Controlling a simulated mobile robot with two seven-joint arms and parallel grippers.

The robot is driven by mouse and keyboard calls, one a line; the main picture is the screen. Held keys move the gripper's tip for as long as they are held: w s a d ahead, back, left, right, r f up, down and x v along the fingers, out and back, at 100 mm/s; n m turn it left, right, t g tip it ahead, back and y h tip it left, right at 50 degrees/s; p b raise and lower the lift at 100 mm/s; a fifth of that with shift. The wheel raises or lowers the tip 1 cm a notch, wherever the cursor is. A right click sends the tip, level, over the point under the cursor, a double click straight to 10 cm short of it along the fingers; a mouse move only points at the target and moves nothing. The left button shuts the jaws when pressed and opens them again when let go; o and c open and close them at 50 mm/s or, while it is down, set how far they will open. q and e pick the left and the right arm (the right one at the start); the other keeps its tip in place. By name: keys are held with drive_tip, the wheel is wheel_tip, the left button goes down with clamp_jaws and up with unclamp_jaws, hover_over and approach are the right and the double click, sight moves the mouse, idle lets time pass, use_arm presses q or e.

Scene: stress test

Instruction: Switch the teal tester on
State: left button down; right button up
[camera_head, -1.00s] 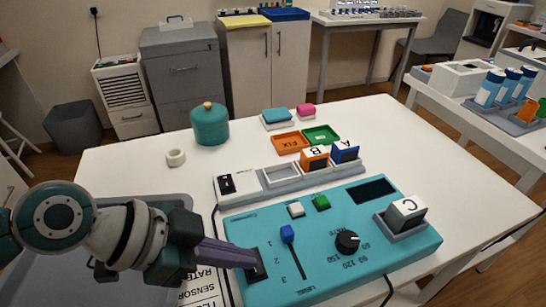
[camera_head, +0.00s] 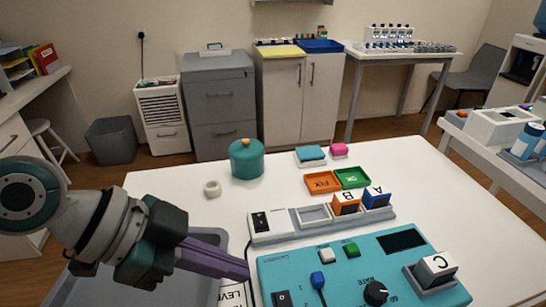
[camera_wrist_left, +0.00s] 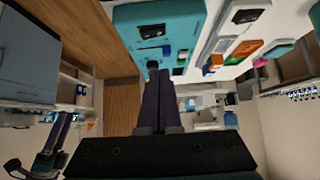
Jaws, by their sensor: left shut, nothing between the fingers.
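The teal tester (camera_head: 345,262) lies on the white table, cut off by the bottom edge of the head view. It also shows at the top of the wrist view (camera_wrist_left: 182,14). A black rocker switch (camera_head: 282,299) sits at its near left corner, partly cut off. Its display (camera_head: 402,240) is dark. My left gripper (camera_head: 246,270) has its purple fingers shut and empty, with the tips by the tester's left edge, apart from the rocker. In the wrist view the shut fingers (camera_wrist_left: 158,76) point toward the tester.
A grey strip (camera_head: 283,235) with blocks B and A stands behind the tester; block C (camera_head: 436,268) sits on its right side. A grey tray (camera_head: 217,240) lies under my left arm. A teal jar (camera_head: 247,160) and white ring (camera_head: 212,188) stand farther back.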

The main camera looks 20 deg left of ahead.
use_arm(q)
drive_tip(key=shift+v, duration=1.55)
drive_tip(key=shift+w, duration=0.2)
